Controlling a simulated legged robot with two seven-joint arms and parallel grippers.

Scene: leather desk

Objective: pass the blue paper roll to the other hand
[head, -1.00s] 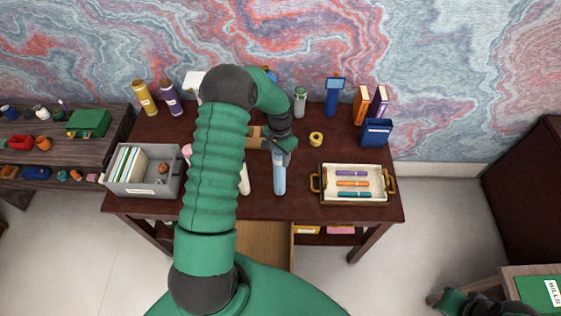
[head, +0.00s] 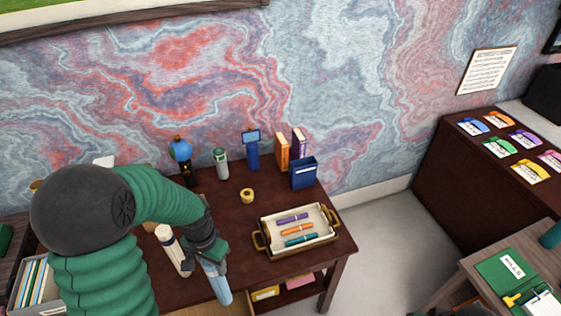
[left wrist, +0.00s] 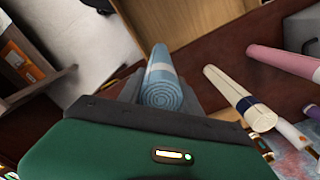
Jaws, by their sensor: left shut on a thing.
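The blue paper roll (head: 217,283) is light blue and hangs below my left gripper (head: 211,262), over the front part of the desk. My left gripper is shut on it near its upper end. In the left wrist view the roll (left wrist: 160,85) sits between the two fingers, its spiral end facing the camera. My right gripper cannot be made out in the head view; only a dark bit of something shows at the bottom edge.
A cream roll (head: 172,248) stands just left of the blue one. A tray (head: 262,238) with several pens lies to the right. A tape roll (head: 247,195), a blue box (head: 304,173) and a green-capped bottle (head: 221,163) stand behind. The floor right of the desk (head: 335,262) is clear.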

